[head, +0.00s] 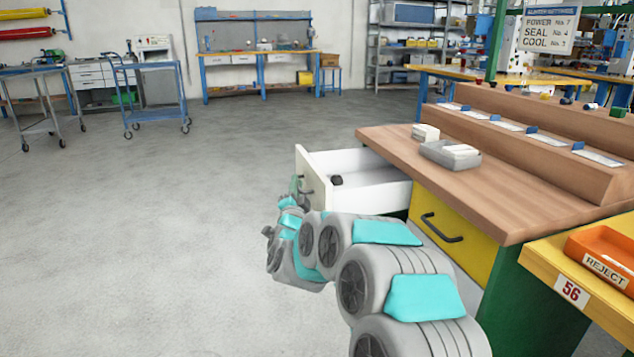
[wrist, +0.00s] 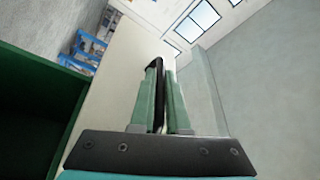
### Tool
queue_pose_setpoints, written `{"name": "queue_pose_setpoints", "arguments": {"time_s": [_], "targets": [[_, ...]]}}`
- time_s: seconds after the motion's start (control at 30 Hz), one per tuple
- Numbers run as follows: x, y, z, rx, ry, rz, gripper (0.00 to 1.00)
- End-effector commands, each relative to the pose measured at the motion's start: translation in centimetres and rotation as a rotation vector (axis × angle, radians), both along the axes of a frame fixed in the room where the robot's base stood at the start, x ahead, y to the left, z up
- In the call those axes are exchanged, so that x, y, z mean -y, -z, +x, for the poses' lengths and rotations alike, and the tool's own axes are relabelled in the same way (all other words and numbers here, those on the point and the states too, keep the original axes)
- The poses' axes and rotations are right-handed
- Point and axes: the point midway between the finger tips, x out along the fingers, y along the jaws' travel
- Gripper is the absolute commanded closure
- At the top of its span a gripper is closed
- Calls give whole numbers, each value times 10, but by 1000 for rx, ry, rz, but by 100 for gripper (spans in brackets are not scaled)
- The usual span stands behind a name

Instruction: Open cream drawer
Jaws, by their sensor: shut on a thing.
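The cream drawer (head: 312,182) is pulled well out of the wooden-topped bench, and its inside shows in the head view. In the wrist view the cream drawer front (wrist: 118,90) runs beside my gripper (wrist: 160,72). Its green fingers are shut on the dark drawer handle (wrist: 153,88), which passes between them. In the head view my gripper is small at the drawer's outer face, and my arm hides part of the area below the drawer.
A yellow drawer (head: 455,232) with a dark handle is shut beside it. A grey tray (head: 450,155) sits on the bench top (head: 500,180). An orange reject bin (head: 603,255) stands at the right.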

Motion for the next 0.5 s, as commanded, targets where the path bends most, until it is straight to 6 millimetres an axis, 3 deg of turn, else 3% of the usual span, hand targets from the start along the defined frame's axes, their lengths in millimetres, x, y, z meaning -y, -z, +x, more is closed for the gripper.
{"name": "queue_pose_setpoints", "arguments": {"time_s": [0.2, 0.5], "targets": [[-20, 1, -6, -2, -3, -1, 100], [-25, 0, -8, -1, -2, 0, 100]]}}
